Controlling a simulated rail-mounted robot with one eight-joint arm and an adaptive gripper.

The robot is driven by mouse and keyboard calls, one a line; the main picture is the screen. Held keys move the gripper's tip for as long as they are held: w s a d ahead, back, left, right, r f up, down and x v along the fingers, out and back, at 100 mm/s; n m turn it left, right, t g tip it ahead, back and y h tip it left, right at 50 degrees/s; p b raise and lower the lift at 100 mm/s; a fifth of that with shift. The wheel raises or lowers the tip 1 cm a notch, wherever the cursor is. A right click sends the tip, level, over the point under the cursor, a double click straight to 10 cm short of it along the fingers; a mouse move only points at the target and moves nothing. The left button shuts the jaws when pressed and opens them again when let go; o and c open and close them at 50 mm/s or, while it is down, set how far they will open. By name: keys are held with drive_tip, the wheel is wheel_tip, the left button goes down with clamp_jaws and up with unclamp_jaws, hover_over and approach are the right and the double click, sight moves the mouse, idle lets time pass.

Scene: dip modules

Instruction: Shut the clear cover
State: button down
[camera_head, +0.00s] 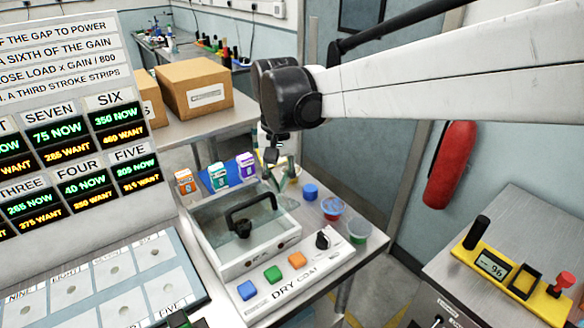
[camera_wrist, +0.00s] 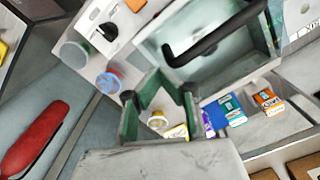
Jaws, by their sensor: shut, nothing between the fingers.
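The clear cover (camera_head: 262,215) is a see-through pane with a black bar handle (camera_head: 250,206) on the pale DRY-COAT box (camera_head: 230,262). In the wrist view the cover (camera_wrist: 190,28) and its black handle (camera_wrist: 215,37) fill the upper right. I cannot tell how far the pane is raised. A small dark thing shows through or under it. My gripper (camera_head: 277,182) is beyond the box's back right corner, apart from the handle. In the wrist view its green fingers (camera_wrist: 159,80) are shut and empty.
Orange, green and purple-marked cartons (camera_head: 218,176) stand behind the box.

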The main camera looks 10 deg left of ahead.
drive_tip(key=shift+s+d+r, duration=0.1)
drive_tip(key=shift+s+r, duration=0.35)
drive_tip(key=shift+r, duration=0.4)
drive_tip(key=shift+w+a+r+p, duration=0.2)
drive_tip(key=shift+w+r+p, duration=0.15)
drive_tip(key=shift+r+p, duration=0.15)
drive_tip(key=shift+d+r+p, duration=0.1)
drive_tip(key=shift+r+p, duration=1.2)
drive_tip(key=shift+r, duration=1.05)
